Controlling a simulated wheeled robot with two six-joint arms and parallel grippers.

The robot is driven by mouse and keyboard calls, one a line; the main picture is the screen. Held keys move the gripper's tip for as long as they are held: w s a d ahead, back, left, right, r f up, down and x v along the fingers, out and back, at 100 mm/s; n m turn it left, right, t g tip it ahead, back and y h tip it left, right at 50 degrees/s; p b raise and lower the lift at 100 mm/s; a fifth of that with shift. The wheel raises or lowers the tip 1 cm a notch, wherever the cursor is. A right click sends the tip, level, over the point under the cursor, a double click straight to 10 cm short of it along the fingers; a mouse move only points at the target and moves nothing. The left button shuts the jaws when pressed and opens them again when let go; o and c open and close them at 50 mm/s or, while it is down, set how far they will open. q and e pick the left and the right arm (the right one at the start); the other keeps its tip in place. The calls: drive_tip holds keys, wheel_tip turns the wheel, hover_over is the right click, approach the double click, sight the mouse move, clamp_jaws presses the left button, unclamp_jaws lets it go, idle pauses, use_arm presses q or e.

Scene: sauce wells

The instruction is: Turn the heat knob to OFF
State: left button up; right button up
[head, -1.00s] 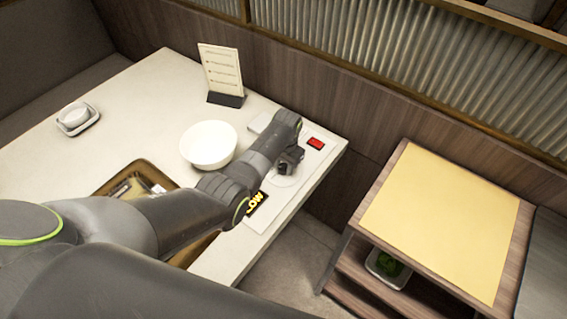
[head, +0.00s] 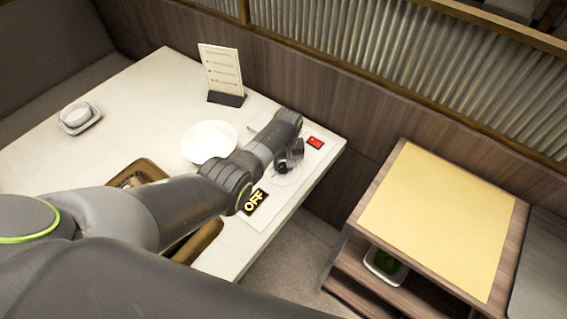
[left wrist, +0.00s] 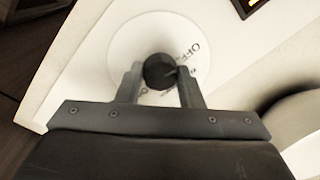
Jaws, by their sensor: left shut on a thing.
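The black heat knob (left wrist: 158,71) stands on a round white dial (left wrist: 122,45) with "OFF" printed near its rim, in the left wrist view. My left gripper (left wrist: 160,75) is shut on the knob, one finger on each side. In the head view the gripper (head: 289,160) is over the dial (head: 288,181) on the white panel, and my arm hides part of it. A small black display (head: 255,202) beside the dial reads "OFF" in yellow letters. My right gripper is not in view.
A red block (head: 315,142) lies at the panel's far end. A brown tray (head: 137,172) is partly hidden. A wooden shelf unit (head: 440,215) stands to the right.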

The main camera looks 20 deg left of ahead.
sight(284, 166)
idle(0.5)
use_arm(q)
drive_tip(key=o, duration=1)
drive_tip(key=shift+c, duration=0.2)
drive_tip(key=shift+r, duration=0.15)
drive_tip(key=shift+r, duration=0.25)
wheel_tip(284, 166, up, 5)
drive_tip(key=shift+d+f+p, duration=0.1)
drive_tip(key=shift+d+p, duration=0.05)
drive_tip(key=shift+p, duration=0.65)
wheel_tip(284, 166, up, 12)
drive_tip(key=shift+w+d, duration=0.15)
drive_tip(key=shift+d, duration=0.15)
drive_tip(key=shift+f, duration=0.1)
